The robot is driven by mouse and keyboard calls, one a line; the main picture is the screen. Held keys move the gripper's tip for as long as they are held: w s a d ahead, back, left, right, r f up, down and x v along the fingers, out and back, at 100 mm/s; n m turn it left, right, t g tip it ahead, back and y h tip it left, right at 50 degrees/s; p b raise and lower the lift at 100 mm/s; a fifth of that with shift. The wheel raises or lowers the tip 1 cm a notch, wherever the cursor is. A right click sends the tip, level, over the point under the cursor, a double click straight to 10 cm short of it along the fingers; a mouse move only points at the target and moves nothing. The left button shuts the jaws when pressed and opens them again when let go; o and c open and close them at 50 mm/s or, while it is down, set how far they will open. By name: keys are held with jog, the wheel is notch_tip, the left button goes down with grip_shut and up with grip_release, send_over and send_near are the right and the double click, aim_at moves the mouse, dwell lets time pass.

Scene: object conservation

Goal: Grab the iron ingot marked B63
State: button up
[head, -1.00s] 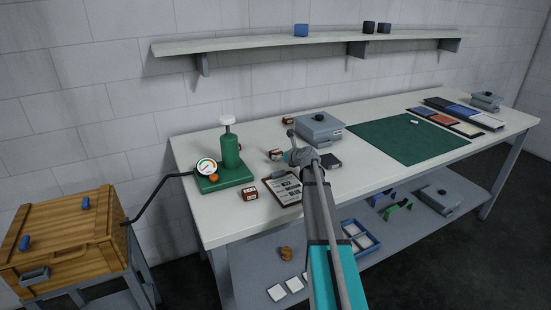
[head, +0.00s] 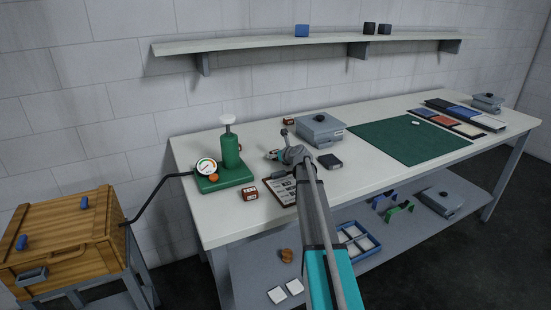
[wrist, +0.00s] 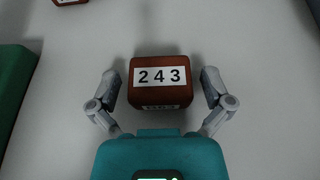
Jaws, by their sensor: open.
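In the head view my gripper (head: 275,155) is low over the table and mostly hides that block. Similar reddish-brown blocks lie near the clipboard (head: 249,194) and behind the gripper (head: 288,121).
A green pump with a gauge (head: 231,170) stands left of the gripper. A clipboard (head: 272,186), a grey box (head: 320,130) and a dark block (head: 330,161) are close by. A green mat (head: 408,140) lies to the right. A wall shelf (head: 250,45) runs above.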

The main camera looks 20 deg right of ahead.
dwell(0.5)
jog(key=c, duration=1.3)
jog(key=shift+o, duration=0.2)
jog(key=shift+r, duration=0.1)
notch_tip(320, 180, up, 3)
jog(key=p, duration=0.3)
jog(key=shift+r, duration=0.1)
jog(key=s+d+r+p, duration=0.9)
jog(key=d+p, duration=0.1)
jog(key=shift+s+d+r, duration=0.2)
jog(key=shift+r, duration=0.1)
